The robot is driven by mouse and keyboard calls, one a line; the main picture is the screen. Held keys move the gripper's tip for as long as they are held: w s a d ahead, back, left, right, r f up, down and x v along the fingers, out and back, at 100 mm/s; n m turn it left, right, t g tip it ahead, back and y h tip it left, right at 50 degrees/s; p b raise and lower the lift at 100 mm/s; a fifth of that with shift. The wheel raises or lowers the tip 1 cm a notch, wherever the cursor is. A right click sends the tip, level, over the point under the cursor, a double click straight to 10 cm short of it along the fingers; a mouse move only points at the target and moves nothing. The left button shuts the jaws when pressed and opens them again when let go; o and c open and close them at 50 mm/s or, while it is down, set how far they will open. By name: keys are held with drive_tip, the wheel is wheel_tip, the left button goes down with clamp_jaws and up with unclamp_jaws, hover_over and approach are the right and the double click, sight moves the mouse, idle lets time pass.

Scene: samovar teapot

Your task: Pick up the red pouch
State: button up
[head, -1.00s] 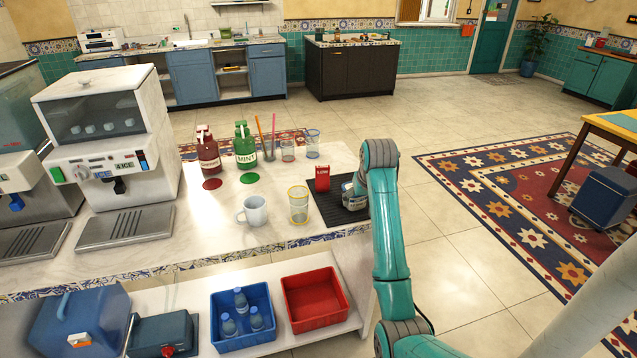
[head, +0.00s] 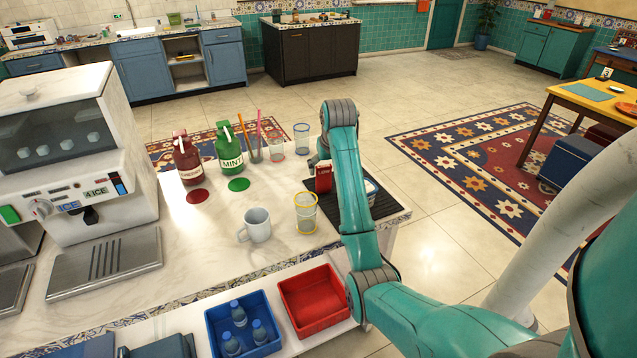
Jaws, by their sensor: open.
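The red pouch (head: 323,179) stands upright near the left edge of the black ribbed mat on the counter. My gripper (head: 319,163) is at the top of the pouch, mostly hidden behind my teal arm. Only a small pale part of it shows, and its jaws are open. I cannot tell whether its fingers touch the pouch.
A white and blue container (head: 371,190) sits on the black mat (head: 384,207), partly behind my arm. A yellow-rimmed glass (head: 306,214) and a white mug (head: 257,225) stand in front. Syrup bottles and glasses stand farther back. The counter left of the mug is clear.

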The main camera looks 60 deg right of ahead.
sight(323, 178)
drive_tip(key=shift+x, duration=4.25)
drive_tip(key=shift+w+a, duration=0.1)
drive_tip(key=shift+w, duration=0.1)
drive_tip(key=shift+r, duration=0.1)
drive_tip(key=c, duration=1.1)
